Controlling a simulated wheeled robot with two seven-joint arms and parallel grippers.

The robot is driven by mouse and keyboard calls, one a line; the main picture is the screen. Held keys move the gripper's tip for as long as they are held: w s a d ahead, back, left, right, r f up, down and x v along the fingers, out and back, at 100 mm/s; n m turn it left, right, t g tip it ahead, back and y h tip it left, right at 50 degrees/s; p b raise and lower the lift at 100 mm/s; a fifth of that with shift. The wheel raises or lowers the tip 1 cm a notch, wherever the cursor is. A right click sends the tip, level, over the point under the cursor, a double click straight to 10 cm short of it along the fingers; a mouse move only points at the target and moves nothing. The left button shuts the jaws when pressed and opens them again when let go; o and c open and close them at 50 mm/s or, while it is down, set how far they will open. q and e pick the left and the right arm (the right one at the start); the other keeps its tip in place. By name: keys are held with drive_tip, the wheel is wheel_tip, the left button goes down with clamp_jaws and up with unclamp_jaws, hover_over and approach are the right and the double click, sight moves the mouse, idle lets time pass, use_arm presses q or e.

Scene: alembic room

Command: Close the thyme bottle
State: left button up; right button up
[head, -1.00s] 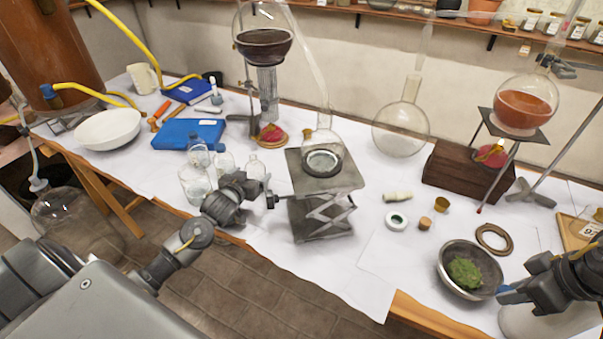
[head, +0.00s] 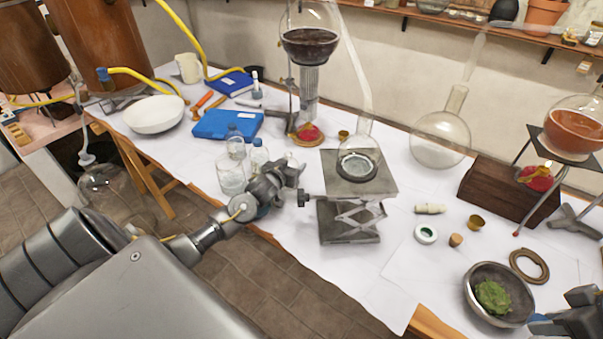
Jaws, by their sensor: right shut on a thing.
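I cannot tell which vessel is the thyme bottle; no label is legible. A clear bottle with a blue top (head: 257,154) and another small bottle (head: 236,143) stand beside a glass beaker (head: 232,178) at the table's front left. My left gripper (head: 290,173) is right beside them, left of the lab jack, and partly hides this group. Its fingers are too small and dark to read. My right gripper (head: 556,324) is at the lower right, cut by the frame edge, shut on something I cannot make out. A cork (head: 456,240) lies on the table.
The lab jack (head: 350,222) carries a flask. A bowl with green herb (head: 498,296) is close left of my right gripper. Bare white paper (head: 400,285) lies in front.

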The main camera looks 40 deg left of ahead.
sight(291, 157)
use_arm(q)
drive_tip(key=c, duration=0.6)
drive_tip(key=shift+r, duration=0.45)
drive_tip(key=shift+c, duration=0.2)
wheel_tip(291, 157, up, 2)
drive_tip(key=shift+r, duration=0.15)
drive_tip(key=s+r, duration=0.2)
drive_tip(key=s+d+r, duration=0.1)
drive_tip(key=s+r, duration=0.1)
drive_tip(key=r, duration=0.1)
drive_tip(key=shift+s+r, duration=0.1)
drive_tip(key=shift+r, duration=0.05)
use_arm(e)
drive_tip(key=shift+f, duration=0.15)
use_arm(q)
drive_tip(key=r+v, duration=0.1)
drive_tip(key=v, duration=0.9)
drive_tip(key=shift+d+r, duration=0.2)
drive_tip(key=shift+r, duration=0.1)
